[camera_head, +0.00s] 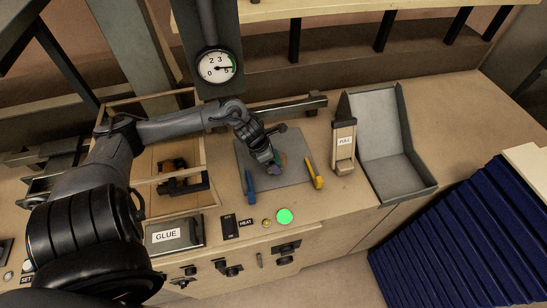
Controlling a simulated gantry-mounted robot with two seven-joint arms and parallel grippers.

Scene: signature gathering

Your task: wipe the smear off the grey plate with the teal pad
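The grey plate (299,149) lies flat on the bench in the middle of the view. My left gripper (274,161) points down over the middle of the plate. A small teal patch, which looks like the teal pad (276,169), shows at its fingertips, low over or on the plate; the gripper seems shut on it. A small reddish-brown patch, perhaps the smear (283,159), shows just right of the fingertips. The gripper hides part of both. My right gripper is not in view.
A blue handle (250,186) and a yellow handle (315,174) stand at the plate's front corners. Right are a PULL dispenser (344,150) and a grey tray (405,182). A GLUE box (174,236) and lit green button (285,216) are in front. A gauge (216,66) stands behind.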

